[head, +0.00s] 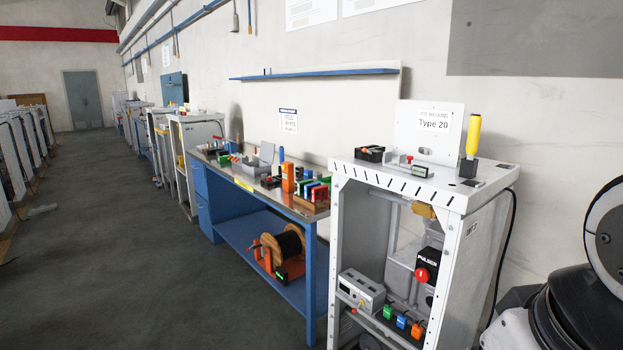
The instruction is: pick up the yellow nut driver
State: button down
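The yellow nut driver (473,137) stands upright on the top of the white dispenser frame (478,190), near its back right corner. Its yellow handle points up, and its lower end is dark where it meets the top. Nothing touches the handle. My gripper is not in view; only dark and white rounded parts of my own body show at the right edge.
A black bin (370,154) and a small device (419,171) sit left of the driver. A blue workbench (255,250) holding tools stands further left.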

aim_at(475, 122)
jog(key=i+j+z, duration=0.35)
jog(key=i, duration=0.4)
jog(key=i+j+z, duration=0.3)
jog(key=i+j, duration=0.35)
